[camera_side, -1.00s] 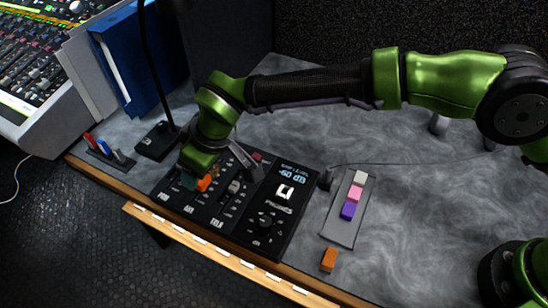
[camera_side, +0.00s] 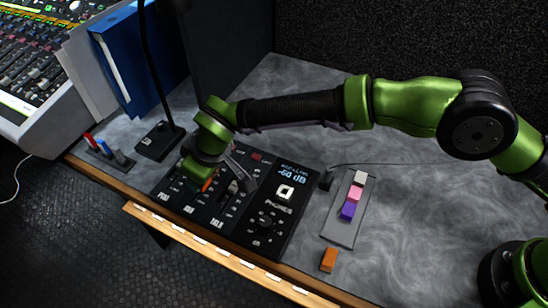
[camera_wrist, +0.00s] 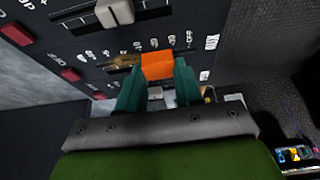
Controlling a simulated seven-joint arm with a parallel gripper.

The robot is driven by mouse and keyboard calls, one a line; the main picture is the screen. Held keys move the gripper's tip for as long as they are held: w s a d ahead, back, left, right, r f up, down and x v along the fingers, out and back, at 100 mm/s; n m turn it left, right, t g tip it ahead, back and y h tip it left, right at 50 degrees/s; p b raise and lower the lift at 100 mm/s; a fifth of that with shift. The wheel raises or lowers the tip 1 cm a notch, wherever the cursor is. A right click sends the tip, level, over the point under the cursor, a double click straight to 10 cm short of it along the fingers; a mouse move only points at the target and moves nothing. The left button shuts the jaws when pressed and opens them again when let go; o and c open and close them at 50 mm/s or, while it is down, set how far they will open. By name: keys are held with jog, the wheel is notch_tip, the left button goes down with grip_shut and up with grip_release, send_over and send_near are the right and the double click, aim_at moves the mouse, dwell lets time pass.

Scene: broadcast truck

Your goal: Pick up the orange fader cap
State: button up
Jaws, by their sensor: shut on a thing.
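An orange fader cap (camera_wrist: 157,66) sits between the two teal fingers of my gripper (camera_wrist: 158,82) in the wrist view. The fingers are shut on its sides. In the side view the orange cap (camera_side: 208,184) shows as a small patch beneath my gripper (camera_side: 204,180), over the left part of the black fader panel (camera_side: 232,214). The cap is at a fader slot on the panel; I cannot tell whether it is seated or lifted.
A grey fader cap (camera_side: 233,187) stands on the panel to the right. A grey tray (camera_side: 340,231) holds white, pink and purple blocks. A loose orange-brown block (camera_side: 328,259) lies by the table's front edge. A black lamp base (camera_side: 160,141) and blue binder (camera_side: 139,62) stand behind left.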

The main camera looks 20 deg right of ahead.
jog(key=shift+c, duration=0.7)
jog(key=shift+r, duration=0.1)
